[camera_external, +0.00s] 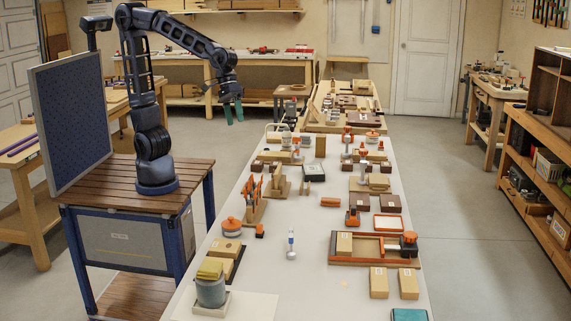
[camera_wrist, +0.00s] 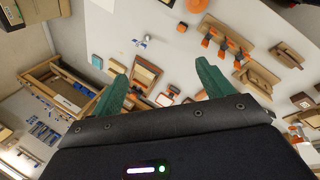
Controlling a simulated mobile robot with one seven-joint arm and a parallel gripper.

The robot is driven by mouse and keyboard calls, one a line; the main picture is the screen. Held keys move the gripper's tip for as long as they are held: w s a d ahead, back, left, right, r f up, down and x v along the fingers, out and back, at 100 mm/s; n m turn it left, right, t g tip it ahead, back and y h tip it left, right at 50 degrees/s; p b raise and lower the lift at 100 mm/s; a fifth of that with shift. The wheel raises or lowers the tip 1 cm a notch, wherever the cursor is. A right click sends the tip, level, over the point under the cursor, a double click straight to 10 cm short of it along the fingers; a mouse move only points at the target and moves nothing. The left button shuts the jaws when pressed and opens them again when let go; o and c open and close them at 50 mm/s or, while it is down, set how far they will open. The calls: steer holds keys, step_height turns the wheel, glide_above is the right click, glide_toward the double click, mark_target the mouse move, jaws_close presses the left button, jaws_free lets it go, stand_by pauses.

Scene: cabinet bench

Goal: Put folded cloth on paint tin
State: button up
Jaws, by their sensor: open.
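My gripper (camera_external: 234,112) hangs in the air left of the long white bench, with its green fingers apart and nothing between them. The open fingers also show in the wrist view (camera_wrist: 160,88). A grey cylindrical tin (camera_external: 210,292), which looks like the paint tin, stands on a pale base at the near left of the bench. A teal flat piece (camera_external: 408,314) is cut off at the bottom edge; I cannot tell which piece is the folded cloth.
Wooden blocks, orange-handled tools and trays crowd the bench. A wooden tray with an orange-edged tool (camera_external: 375,248) lies near the right side. A small white-and-blue item (camera_external: 291,245) stands mid-bench with clear surface around it. A dark panel (camera_external: 72,120) stands beside my arm.

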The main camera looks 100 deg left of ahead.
steer(key=s+a+f+m+t+y, duration=0.1)
steer(key=s+a+m+y, duration=0.2)
steer(key=s+a, duration=1.5)
steer(key=a+m, duration=0.2)
steer(key=m, duration=0.2)
steer(key=shift+s+f+m+t, duration=0.2)
steer(key=shift+s+m+t, duration=0.1)
steer(key=shift+t, duration=0.1)
